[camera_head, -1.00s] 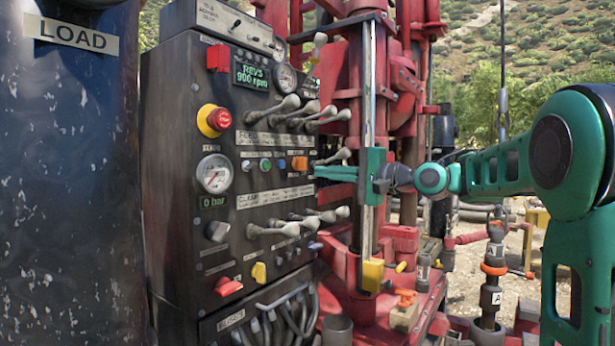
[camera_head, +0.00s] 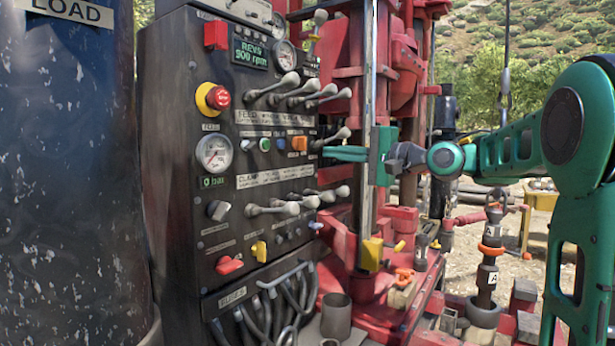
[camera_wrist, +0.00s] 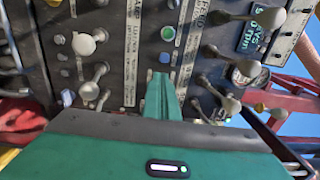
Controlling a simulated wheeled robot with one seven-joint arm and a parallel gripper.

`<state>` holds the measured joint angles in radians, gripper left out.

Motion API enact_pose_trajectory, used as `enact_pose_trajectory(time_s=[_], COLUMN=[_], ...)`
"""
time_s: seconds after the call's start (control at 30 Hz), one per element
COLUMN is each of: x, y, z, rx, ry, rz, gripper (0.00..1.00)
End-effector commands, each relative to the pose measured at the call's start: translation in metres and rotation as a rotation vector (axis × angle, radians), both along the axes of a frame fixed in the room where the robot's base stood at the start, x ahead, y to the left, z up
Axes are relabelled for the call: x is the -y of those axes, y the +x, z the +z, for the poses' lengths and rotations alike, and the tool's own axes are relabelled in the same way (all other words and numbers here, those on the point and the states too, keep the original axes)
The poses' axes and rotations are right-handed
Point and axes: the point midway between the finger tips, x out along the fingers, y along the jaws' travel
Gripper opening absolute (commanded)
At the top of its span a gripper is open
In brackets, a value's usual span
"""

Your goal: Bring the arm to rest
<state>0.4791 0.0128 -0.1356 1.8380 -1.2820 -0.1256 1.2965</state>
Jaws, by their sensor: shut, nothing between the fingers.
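My green arm enters the head view from the right. My gripper (camera_head: 327,153) points left toward the control panel (camera_head: 180,130), with its thin green fingers together and empty. It is just below a grey lever (camera_head: 332,138) and in front of the panel's right edge; I cannot tell whether it touches anything. In the wrist view the closed fingers (camera_wrist: 162,90) point at the panel face, between lettered plates and among the levers.
Several levers (camera_head: 285,90), a red emergency button (camera_head: 218,98) and a gauge (camera_head: 214,153) crowd the panel. A red drill rig (camera_head: 405,80) stands behind my gripper. A dark drum (camera_head: 70,170) is at left. Pipe fittings (camera_head: 487,275) stand at lower right.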

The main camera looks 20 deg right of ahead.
Motion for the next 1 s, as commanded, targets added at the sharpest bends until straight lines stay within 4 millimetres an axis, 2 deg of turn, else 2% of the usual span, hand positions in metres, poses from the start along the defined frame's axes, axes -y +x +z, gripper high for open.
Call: enact_pose_trajectory(time_s=[0.13,0.23,0.27,0.37,0.4,0.47,0.5,0.57,0.7,0.77,0.9,1.0], x=[0.001,0.004,0.006,0.020,0.028,0.040,0.048,0.060,0.083,0.092,0.105,0.109], y=[0.000,-0.001,-0.003,-0.014,-0.022,-0.039,-0.052,-0.074,-0.137,-0.168,-0.245,-0.301], z=[-0.005,-0.026,-0.037,-0.087,-0.111,-0.145,-0.167,-0.197,-0.260,-0.284,-0.332,-0.358], rx=[-0.006,-0.031,-0.046,-0.125,-0.166,-0.233,-0.280,-0.352,-0.523,-0.597,-0.769,-0.881], ry=[-0.018,-0.103,-0.147,-0.335,-0.419,-0.538,-0.610,-0.710,-0.903,-0.969,-1.089,-1.141], rz=[-0.008,-0.047,-0.063,-0.128,-0.147,-0.166,-0.171,-0.170,-0.127,-0.097,0.007,0.095], gripper=[0.00,0.00,0.00,0.00,0.00,0.00,0.00,0.00,0.00,0.00,0.00,0.00])
